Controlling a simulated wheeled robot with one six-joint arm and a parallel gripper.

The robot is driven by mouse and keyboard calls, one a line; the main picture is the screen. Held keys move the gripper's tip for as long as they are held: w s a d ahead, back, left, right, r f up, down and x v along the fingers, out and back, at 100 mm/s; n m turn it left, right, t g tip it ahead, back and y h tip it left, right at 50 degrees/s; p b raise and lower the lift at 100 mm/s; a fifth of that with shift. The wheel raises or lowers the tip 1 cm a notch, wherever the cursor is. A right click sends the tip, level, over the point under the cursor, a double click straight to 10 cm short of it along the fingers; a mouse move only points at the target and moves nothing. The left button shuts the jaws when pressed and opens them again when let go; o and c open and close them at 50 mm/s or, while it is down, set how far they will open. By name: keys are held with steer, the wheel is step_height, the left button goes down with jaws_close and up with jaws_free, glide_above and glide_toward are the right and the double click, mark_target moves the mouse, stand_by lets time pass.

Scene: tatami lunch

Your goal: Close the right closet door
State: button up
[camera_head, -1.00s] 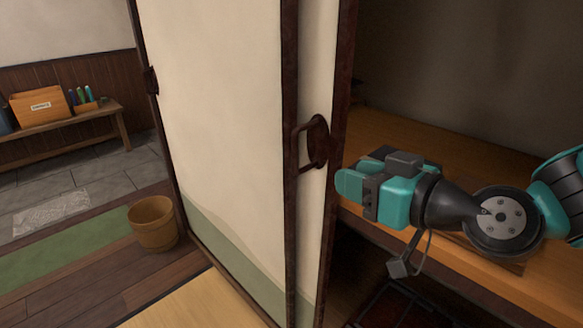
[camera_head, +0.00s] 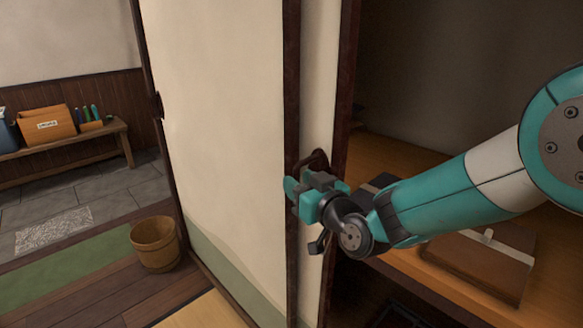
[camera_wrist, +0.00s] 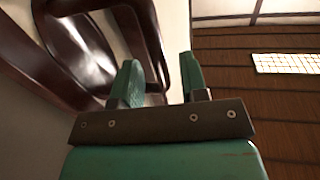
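The right closet door (camera_head: 319,80) shows as a narrow cream strip with a dark frame, mostly overlapped by the wide left panel (camera_head: 220,120). The closet to its right stands open. A dark curved handle (camera_head: 318,158) sits on the strip; in the wrist view the glossy handle (camera_wrist: 148,30) fills the upper left. My gripper (camera_head: 293,190) is at the handle, covering its lower part in the head view. In the wrist view my gripper's two green fingers (camera_wrist: 162,82) are apart. The handle runs behind the left finger, and I see nothing clamped between them. Contact cannot be told.
Inside the closet, a wooden shelf (camera_head: 395,150) carries a brown case (camera_head: 480,262). A wooden bucket (camera_head: 155,244) stands on the floor at left. A bench (camera_head: 118,137) with boxes stands farther back. The floor before the left panel is clear.

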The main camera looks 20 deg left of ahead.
steer(key=shift+x, duration=1.75)
jaws_close()
